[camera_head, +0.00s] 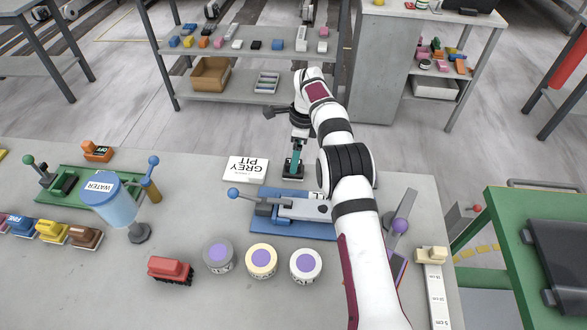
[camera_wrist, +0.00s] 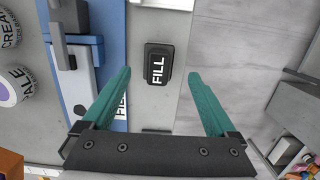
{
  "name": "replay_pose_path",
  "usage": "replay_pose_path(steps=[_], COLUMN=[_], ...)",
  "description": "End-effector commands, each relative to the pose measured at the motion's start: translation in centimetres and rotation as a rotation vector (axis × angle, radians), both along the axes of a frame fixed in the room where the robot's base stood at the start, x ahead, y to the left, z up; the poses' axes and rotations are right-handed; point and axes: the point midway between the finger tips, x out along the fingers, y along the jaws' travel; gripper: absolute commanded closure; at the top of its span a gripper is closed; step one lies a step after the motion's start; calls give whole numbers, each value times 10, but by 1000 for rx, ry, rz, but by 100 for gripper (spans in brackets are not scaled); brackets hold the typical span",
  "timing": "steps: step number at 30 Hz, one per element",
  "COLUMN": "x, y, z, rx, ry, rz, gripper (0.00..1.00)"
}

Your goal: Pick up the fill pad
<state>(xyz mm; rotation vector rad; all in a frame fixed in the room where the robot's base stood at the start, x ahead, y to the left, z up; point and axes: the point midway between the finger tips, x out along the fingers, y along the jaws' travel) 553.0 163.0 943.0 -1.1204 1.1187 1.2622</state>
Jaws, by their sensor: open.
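The fill pad is a small black block with white FILL lettering; in the wrist view the fill pad (camera_wrist: 158,64) lies on the grey slab, beside the blue-based device. My gripper (camera_wrist: 159,74) is open, its two teal fingers spread to the left and right of the pad with gaps on both sides. The pad is not held. In the head view my gripper (camera_head: 296,162) points down behind the blue-based device, and a dark block that looks like the pad (camera_head: 290,174) shows at its fingertips. How high the fingertips are above the slab is hard to tell.
The blue-based device (camera_head: 262,231) stands just in front of the pad. A white GREY PIT card (camera_head: 246,169) lies to the left. Several round tubs, such as the white one (camera_head: 306,265), stand nearer. The slab's far edge is close behind the pad.

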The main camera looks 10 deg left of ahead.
Motion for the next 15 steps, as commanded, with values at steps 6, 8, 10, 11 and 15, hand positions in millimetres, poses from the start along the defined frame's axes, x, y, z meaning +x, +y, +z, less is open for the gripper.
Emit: replay_pose_path(steps=[6, 8, 10, 11, 15], x=[-3, -3, -3, -3, -3], y=[6, 7, 7, 7, 7], z=[-41, -46, -48, -48, -47], rx=[0, 0, 0, 0, 0], ry=[3, 2, 1, 1, 1], rz=[-1, -1, -1, -1, -1], gripper=[7, 7, 7, 7, 13])
